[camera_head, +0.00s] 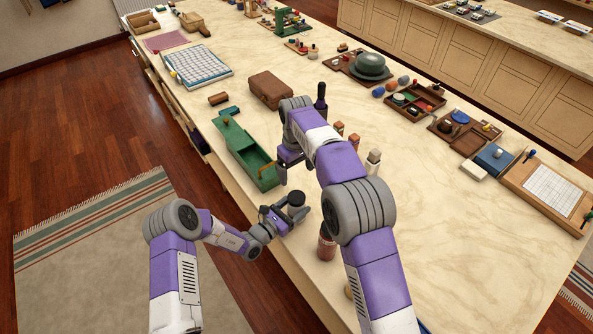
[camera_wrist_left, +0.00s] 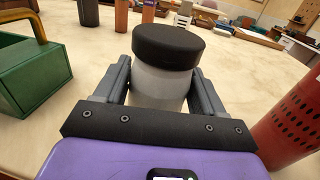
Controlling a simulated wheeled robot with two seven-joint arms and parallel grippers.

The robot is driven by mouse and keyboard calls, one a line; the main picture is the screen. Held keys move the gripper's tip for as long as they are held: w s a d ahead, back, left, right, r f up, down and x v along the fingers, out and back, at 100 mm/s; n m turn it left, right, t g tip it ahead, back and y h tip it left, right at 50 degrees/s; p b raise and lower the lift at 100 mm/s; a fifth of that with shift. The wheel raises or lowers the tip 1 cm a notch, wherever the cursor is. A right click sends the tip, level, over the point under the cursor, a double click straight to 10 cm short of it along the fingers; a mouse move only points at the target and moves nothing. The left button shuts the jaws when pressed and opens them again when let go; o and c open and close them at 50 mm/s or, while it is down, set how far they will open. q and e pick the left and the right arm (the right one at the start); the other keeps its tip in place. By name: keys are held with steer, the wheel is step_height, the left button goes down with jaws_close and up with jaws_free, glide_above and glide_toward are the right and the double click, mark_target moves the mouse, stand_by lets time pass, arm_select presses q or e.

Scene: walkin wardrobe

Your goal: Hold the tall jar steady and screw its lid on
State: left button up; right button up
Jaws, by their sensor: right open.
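The tall jar (camera_wrist_left: 160,86) is pale and translucent and stands upright in the left wrist view. Its black lid (camera_wrist_left: 168,47) sits on top, and also shows in the head view (camera_head: 296,198). I cannot tell whether the lid is threaded on. My left gripper (camera_head: 290,214) is at the table's near edge, with its fingers closed on both sides of the jar below the lid. My right gripper (camera_head: 284,168) is open, above and behind the jar beside the green box, apart from the lid. Its fingertips are small and partly hidden in the head view.
An open green box (camera_head: 236,137) with an orange handle lies just left of the jar. A reddish perforated cup (camera_wrist_left: 291,118) stands close on the right, also in the head view (camera_head: 326,246). A brown case (camera_head: 271,88) and a dark bottle (camera_head: 321,98) are farther back.

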mark_target(290, 210)
arm_select(q)
steer(key=o, duration=0.5)
steer(key=shift+c, duration=0.2)
steer(key=shift+v, duration=3.8)
